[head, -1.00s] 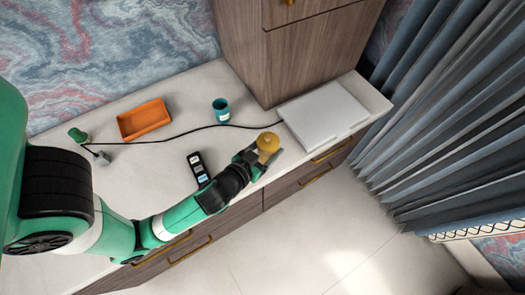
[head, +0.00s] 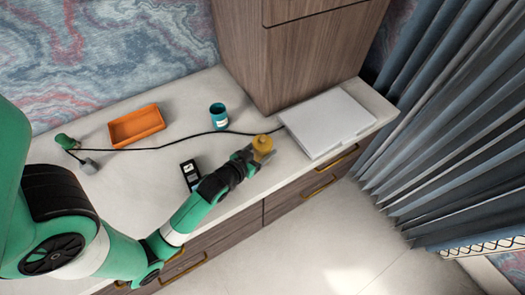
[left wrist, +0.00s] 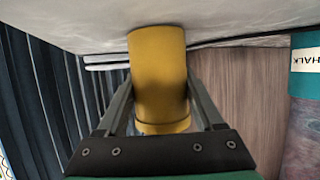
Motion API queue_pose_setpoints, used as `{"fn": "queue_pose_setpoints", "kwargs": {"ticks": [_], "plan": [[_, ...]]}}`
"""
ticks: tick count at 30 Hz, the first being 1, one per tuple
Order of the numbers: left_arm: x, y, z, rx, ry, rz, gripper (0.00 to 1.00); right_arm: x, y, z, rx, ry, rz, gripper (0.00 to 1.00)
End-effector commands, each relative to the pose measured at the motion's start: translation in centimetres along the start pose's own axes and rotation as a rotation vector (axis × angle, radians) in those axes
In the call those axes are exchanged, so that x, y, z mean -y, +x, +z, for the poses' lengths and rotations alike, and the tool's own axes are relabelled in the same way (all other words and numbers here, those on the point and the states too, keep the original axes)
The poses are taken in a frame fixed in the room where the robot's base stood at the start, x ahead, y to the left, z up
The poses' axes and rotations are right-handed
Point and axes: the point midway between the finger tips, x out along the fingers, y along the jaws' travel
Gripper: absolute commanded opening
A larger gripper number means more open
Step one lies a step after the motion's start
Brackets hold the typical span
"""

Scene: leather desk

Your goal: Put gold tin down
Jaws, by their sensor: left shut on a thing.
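The gold tin (head: 263,145) is a small yellow-gold cylinder over the right part of the pale desk top (head: 150,185), left of a closed laptop-like white slab. My left gripper (head: 257,155) is shut on it. In the left wrist view the gold tin (left wrist: 158,75) sits between the two fingers of the gripper (left wrist: 158,105). One end of the tin is at or very near the desk surface; I cannot tell if it touches. My right gripper is not in view.
A teal cup (head: 219,116) stands behind the tin and an orange tray (head: 136,126) lies further left. A black item (head: 190,174) lies left of the gripper. A dark cable runs behind it. The white slab (head: 328,122) lies to the right, near a wooden cabinet (head: 285,50).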

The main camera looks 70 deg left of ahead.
Motion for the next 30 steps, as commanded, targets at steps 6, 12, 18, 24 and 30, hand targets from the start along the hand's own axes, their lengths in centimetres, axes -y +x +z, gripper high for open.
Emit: {"fn": "queue_pose_setpoints", "kwargs": {"ticks": [6, 12, 18, 24, 30], "plan": [[0.0, 0.1, 0.2, 0.000, 0.000, 0.000, 0.72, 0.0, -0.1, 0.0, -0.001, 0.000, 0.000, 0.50], [0.0, 0.1, 0.1, 0.000, 0.000, 0.000, 0.99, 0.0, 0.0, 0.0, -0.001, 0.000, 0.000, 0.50], [0.0, 0.0, 0.1, 0.000, 0.000, 0.000, 0.99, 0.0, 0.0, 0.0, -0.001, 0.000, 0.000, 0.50], [0.0, -1.6, -0.2, 0.002, 0.002, 0.000, 0.99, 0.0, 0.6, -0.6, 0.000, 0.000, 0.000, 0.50], [0.0, -6.5, -0.4, 0.003, 0.002, 0.002, 0.99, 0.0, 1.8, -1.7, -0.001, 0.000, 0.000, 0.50]]}}
